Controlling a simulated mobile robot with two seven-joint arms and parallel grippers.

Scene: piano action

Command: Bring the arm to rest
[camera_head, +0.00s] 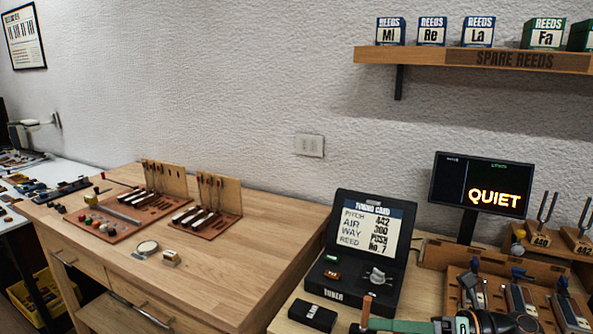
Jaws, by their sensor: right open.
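My right arm comes in along the bottom edge at the right, with a dark round joint and a green section. My right gripper (363,314) is at its left end, low in front of the tuner case (345,284), and is open. I see nothing between its fingers, though the picture's bottom edge cuts off part of it. A small black box (312,315) lies just left of the gripper, apart from it. My left gripper is not in view.
A small screen (481,185) reading QUIET stands behind a wooden rack (452,291) of tools at the right. Tuning forks (545,213) stand beyond it. The left wooden bench (240,277) holds trays of parts and has a clear front right area. A reed shelf (430,55) hangs above.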

